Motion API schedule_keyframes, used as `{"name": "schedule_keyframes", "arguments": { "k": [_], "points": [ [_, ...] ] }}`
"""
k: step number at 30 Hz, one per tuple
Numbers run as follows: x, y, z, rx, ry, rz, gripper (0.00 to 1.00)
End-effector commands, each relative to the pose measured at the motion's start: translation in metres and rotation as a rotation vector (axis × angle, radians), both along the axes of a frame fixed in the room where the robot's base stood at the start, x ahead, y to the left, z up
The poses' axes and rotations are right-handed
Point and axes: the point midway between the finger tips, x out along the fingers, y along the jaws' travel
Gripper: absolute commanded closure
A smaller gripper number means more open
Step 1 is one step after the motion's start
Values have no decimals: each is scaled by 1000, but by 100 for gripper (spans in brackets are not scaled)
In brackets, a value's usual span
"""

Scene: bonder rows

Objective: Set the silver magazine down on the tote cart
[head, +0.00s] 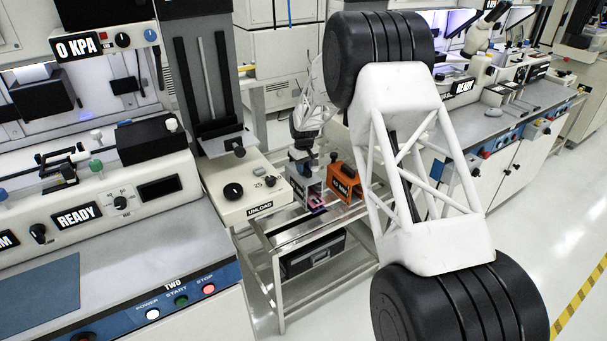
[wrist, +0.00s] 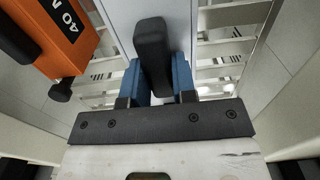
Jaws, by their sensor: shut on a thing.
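The silver magazine (head: 300,184) is upright at the tote cart (head: 285,233), left of an orange magazine (head: 343,182). My gripper (head: 304,160) is above the silver magazine and shut on its black handle. In the wrist view, the blue finger pads of my gripper (wrist: 160,82) sit on both sides of the black handle, above the magazine's plain grey top (wrist: 118,22). The magazine is at about the height of the orange one. I cannot tell whether its base touches the cart; its lower part is partly hidden in the wrist view.
The orange magazine also shows close on the left in the wrist view (wrist: 62,35). A black bin (head: 312,256) sits on the cart's lower shelf. The unload station (head: 247,200) stands left of the cart. A small pink and purple item (head: 317,204) lies by the magazines.

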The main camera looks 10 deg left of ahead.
Motion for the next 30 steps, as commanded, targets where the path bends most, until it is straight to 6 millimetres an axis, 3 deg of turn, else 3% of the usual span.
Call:
{"name": "schedule_keyframes", "arguments": {
  "k": [15,30],
  "points": [
    [6,2,0,1,-2,0,100],
    [6,2,-34,1,-2,0,100]
  ]
}}
